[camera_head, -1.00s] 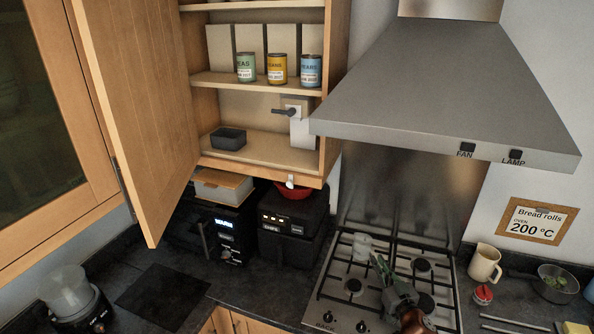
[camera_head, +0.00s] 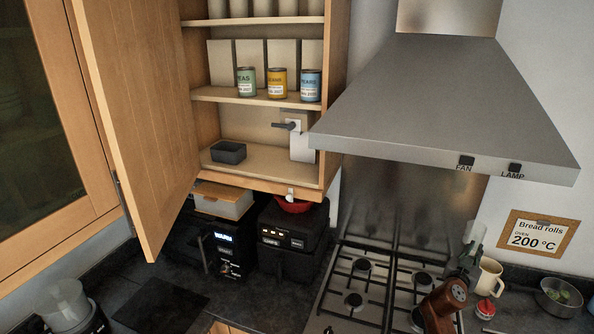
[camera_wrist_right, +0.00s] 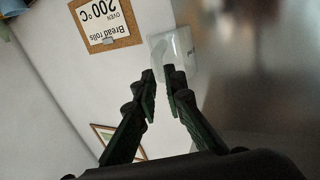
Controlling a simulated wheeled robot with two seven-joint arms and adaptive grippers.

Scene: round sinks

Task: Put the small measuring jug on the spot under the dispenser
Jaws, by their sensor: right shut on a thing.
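The small measuring jug (camera_head: 475,232) is clear and pale. My right gripper (camera_head: 468,252) is shut on it and holds it up in front of the wall, right of the hob. In the right wrist view, the jug (camera_wrist_right: 177,48) shows beyond the dark fingertips (camera_wrist_right: 160,80), which partly cover it. In the open cupboard, a dark lever-like fitting (camera_head: 286,125) with a white piece (camera_head: 302,148) below it is on the back wall. I cannot tell for sure whether this is the dispenser. The spot under it is not clearly marked. My left gripper is not in view.
The cupboard door (camera_head: 135,120) stands open to the left. A dark open box (camera_head: 228,153) is on the lower shelf, with bare shelf beside it. The hood (camera_head: 440,100) overhangs the hob (camera_head: 352,290). A cream pitcher (camera_head: 489,276) stands close behind my right gripper.

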